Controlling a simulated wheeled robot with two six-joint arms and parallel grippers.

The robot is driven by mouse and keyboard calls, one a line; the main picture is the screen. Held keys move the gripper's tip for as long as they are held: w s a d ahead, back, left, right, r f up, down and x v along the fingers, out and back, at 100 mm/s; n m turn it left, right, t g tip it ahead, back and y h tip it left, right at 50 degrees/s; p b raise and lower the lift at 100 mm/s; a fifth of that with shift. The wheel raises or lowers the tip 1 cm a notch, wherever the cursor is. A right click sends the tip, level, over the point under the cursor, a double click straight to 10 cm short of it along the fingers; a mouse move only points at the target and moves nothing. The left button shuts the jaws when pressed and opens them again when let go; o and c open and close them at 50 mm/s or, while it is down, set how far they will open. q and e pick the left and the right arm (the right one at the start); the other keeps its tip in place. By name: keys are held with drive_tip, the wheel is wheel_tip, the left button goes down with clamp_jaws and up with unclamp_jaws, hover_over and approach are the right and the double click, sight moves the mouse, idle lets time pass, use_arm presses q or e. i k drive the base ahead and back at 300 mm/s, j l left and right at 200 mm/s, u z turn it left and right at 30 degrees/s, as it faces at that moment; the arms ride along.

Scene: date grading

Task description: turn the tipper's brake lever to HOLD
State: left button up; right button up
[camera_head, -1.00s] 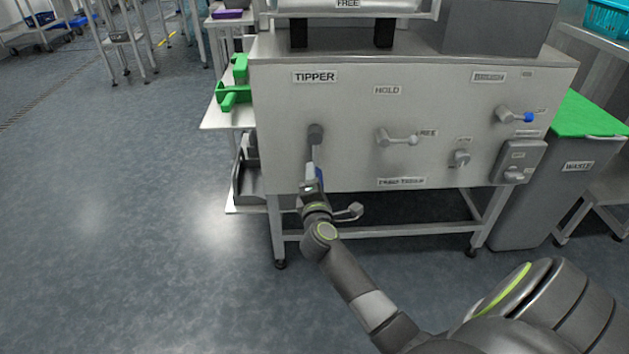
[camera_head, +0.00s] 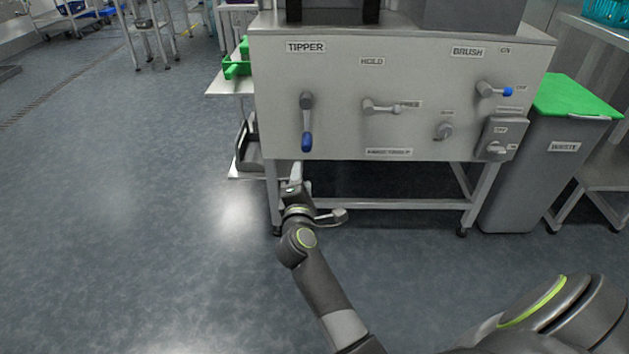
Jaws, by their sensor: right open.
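On the machine's front panel (camera_head: 270,125), a grey lever (camera_head: 383,107) points right, its tip beside a label that appears to read FREE. The HOLD label (camera_head: 372,61) sits above its pivot. To its left, under the TIPPER label (camera_head: 306,47), another lever with a blue grip (camera_head: 307,142) hangs straight down. My right gripper (camera_head: 296,172) is open just below the blue grip, apart from it and in front of the panel's lower edge. Its far finger is hard to make out. My left gripper is out of view.
A blue-tipped lever (camera_head: 494,90) under the BRUSH label and a switch box (camera_head: 501,139) are on the panel's right. A grey waste bin (camera_head: 540,180) with a green lid stands right of the machine.

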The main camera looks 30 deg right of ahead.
sight(368, 108)
drive_tip(key=z, duration=1.3)
